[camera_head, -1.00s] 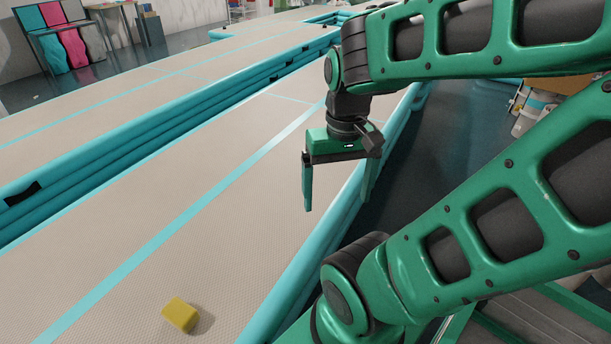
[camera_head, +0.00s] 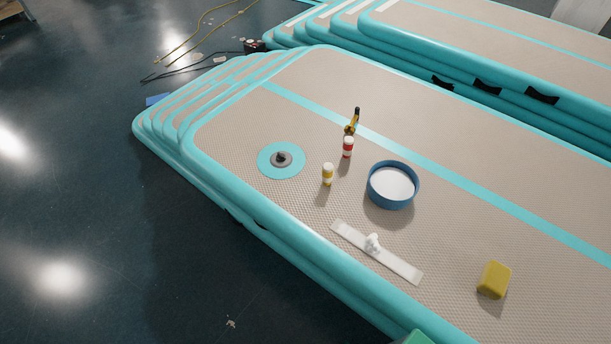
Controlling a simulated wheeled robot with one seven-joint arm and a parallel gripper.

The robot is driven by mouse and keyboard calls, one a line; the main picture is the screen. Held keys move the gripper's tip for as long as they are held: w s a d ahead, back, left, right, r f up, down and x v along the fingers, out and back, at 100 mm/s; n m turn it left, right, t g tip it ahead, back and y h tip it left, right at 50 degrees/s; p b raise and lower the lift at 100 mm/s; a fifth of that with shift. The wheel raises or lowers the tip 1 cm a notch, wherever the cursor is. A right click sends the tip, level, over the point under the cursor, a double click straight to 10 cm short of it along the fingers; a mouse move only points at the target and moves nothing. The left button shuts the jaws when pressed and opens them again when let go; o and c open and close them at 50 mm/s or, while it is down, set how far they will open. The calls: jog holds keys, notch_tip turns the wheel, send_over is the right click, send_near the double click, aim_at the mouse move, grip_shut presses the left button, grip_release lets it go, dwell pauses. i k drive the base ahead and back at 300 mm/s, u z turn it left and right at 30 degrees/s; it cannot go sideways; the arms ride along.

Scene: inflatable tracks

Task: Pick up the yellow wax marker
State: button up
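A small upright cylinder with a yellow band and white ends (camera_head: 327,175) stands on the beige top of the inflatable track (camera_head: 240,150). Behind it, near the teal stripe, stands a slim yellow and black upright thing (camera_head: 353,122). A yellow block (camera_head: 494,280) lies at the lower right of the track. I cannot tell for certain which of these yellow things is the wax marker. My gripper is out of view; only a bit of my green arm shows at the bottom edge.
A red and white cylinder (camera_head: 348,148) stands just behind the yellow-banded one. A white strip with a knob (camera_head: 374,246) lies in front. Dark floor (camera_head: 80,200) is clear at left.

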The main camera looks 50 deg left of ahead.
aim_at(327, 167)
jog(key=u, duration=1.55)
